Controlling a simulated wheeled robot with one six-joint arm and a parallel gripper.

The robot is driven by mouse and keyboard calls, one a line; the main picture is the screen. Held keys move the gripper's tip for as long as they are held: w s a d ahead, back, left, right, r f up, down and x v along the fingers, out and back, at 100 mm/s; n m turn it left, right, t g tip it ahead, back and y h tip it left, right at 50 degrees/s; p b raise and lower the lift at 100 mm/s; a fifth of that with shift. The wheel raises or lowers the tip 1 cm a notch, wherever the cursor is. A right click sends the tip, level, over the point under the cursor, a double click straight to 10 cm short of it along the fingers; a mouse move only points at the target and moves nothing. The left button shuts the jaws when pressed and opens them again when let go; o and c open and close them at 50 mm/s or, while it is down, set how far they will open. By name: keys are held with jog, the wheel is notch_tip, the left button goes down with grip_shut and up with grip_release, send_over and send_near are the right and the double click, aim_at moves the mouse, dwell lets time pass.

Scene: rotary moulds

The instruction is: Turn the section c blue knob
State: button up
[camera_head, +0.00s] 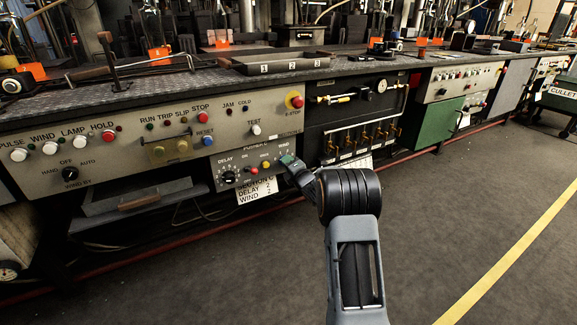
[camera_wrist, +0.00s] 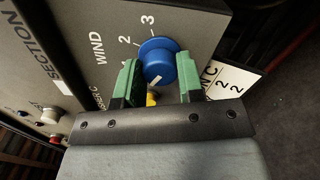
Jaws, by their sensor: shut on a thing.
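The blue knob (camera_wrist: 158,58) sits on a grey panel in the wrist view, beside the word WIND and the numerals 2 and 3. A white pointer mark shows on its lower part. My gripper (camera_wrist: 157,80) has green fingers on the left and right sides of the knob and is shut on it. In the head view my gripper (camera_head: 289,162) is at the right end of the small lower panel (camera_head: 222,163), under the word WIND. It hides the blue knob there. A white card (camera_head: 257,190) reading section C, delay 2, wind 2 hangs below that panel.
A black delay knob (camera_head: 229,177) and small coloured buttons (camera_head: 254,170) lie left of my gripper. Above are a red and yellow emergency stop (camera_head: 295,101) and a white test button (camera_head: 256,129). Open floor (camera_head: 450,215) lies to the right.

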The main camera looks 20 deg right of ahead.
jog(key=shift+n, duration=0.6)
jog(key=o, duration=0.9)
jog(key=shift+s, duration=0.1)
jog(key=s+p, duration=0.1)
jog(key=s, duration=0.3)
jog(key=s+d+p, duration=0.1)
jog(key=s, duration=0.4)
jog(key=s+p, duration=0.1)
jog(key=s, duration=0.3)
jog(key=shift+s+d+p, duration=0.25)
jog(key=shift+s+p, duration=0.05)
